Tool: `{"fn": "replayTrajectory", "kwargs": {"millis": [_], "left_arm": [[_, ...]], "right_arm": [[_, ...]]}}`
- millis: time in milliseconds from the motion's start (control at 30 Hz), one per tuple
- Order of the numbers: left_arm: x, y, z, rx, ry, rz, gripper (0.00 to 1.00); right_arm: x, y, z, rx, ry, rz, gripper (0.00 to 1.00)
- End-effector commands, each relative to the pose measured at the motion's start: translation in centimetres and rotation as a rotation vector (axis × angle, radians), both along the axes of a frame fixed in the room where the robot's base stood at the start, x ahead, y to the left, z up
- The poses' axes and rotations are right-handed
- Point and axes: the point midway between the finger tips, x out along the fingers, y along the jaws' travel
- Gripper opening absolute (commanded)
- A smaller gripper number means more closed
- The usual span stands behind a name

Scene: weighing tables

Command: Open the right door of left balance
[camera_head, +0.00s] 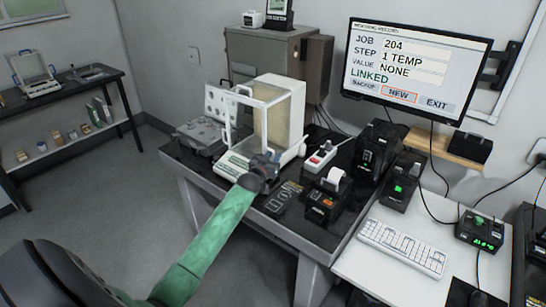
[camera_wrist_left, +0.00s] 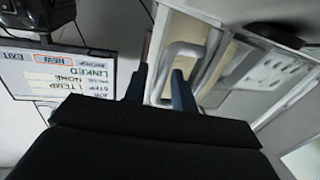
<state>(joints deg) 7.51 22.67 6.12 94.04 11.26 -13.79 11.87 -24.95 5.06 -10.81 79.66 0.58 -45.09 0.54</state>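The left balance (camera_head: 294,103) is a white-framed weighing box with clear panes on the dark table. White loop handles (camera_head: 228,128) show on its left side. Its right door is hard to make out in the head view. My left gripper (camera_head: 266,160), on the green arm, is at the front right of the balance and covers part of its base. In the left wrist view, the gripper's two dark fingers (camera_wrist_left: 159,88) stand apart. A white loop handle (camera_wrist_left: 181,50) shows between and beyond them; I cannot tell whether they touch it. My right gripper is out of view.
A red-switched power strip (camera_head: 320,157), a label printer (camera_head: 328,195) and black devices (camera_head: 375,150) stand right of the balance. A grey case (camera_head: 200,134) lies to its left. The monitor (camera_head: 415,68) hangs on the wall. A keyboard (camera_head: 402,247) lies on the white table.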

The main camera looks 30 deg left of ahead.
Motion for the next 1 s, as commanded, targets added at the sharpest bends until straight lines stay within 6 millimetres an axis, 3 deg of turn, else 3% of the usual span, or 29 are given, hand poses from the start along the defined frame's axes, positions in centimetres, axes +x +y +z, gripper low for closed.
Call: {"fn": "replayTrajectory", "kwargs": {"millis": [167, 300, 633, 800, 1000], "left_arm": [[0.0, 0.0, 0.0, 0.0, 0.0, 0.0, 0.25], [0.0, 0.0, 0.0, 0.0, 0.0, 0.0, 0.0], [0.8, -0.1, -0.1, -0.001, -0.001, 0.0, 0.0], [2.7, -0.2, -0.2, -0.001, 0.0, 0.001, 0.0], [3.8, -0.3, -0.1, 0.0, 0.002, 0.0, 0.0]], "right_arm": [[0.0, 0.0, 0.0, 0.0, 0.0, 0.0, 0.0], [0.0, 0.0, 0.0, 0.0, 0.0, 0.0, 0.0], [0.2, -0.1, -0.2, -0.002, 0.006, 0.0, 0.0], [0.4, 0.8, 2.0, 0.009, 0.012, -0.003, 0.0], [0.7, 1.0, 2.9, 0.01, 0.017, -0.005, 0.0]]}}
